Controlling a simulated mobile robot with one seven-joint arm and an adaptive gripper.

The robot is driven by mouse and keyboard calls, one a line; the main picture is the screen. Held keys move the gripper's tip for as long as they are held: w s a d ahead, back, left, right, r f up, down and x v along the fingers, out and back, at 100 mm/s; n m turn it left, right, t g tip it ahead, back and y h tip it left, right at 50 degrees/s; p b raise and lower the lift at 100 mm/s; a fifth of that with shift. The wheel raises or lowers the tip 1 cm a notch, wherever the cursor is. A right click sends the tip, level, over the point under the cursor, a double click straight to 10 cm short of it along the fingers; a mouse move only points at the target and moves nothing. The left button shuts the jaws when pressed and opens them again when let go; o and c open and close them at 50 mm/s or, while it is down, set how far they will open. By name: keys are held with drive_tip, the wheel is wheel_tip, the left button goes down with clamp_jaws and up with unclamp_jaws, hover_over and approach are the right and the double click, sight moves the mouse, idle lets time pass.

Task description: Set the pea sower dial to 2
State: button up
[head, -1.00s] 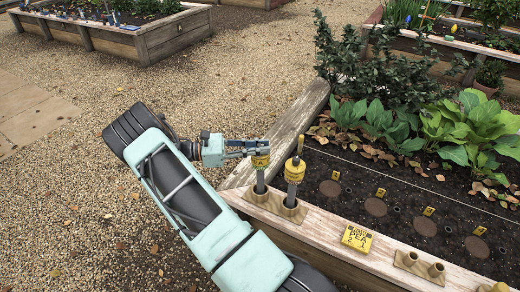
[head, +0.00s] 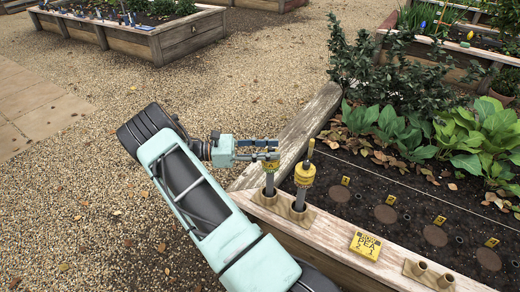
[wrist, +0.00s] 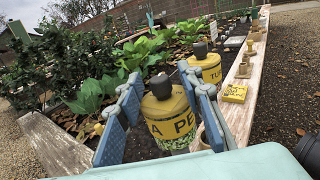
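The pea sower (head: 270,166) stands upright in a holder on the bed's front rail, its yellow drum at the top. In the wrist view its drum (wrist: 172,119) shows the letters "A PE" and a dark knob (wrist: 159,86) on top, with green bits visible below. My gripper (head: 265,150) is at the top of this sower. In the wrist view my gripper (wrist: 160,72) has its two blue fingers apart, one on each side of the knob and drum, with gaps visible. I see no dial number.
A second yellow sower (head: 304,174) stands close to the right, lettered "TU" in the wrist view (wrist: 206,68). An empty double holder (head: 429,273) sits further right on the rail. Soil, small yellow markers and leafy plants (head: 470,140) lie behind. Gravel is open at left.

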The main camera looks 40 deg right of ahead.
drive_tip(key=v, duration=1.1)
drive_tip(key=shift+a, duration=0.35)
drive_tip(key=shift+w, duration=0.1)
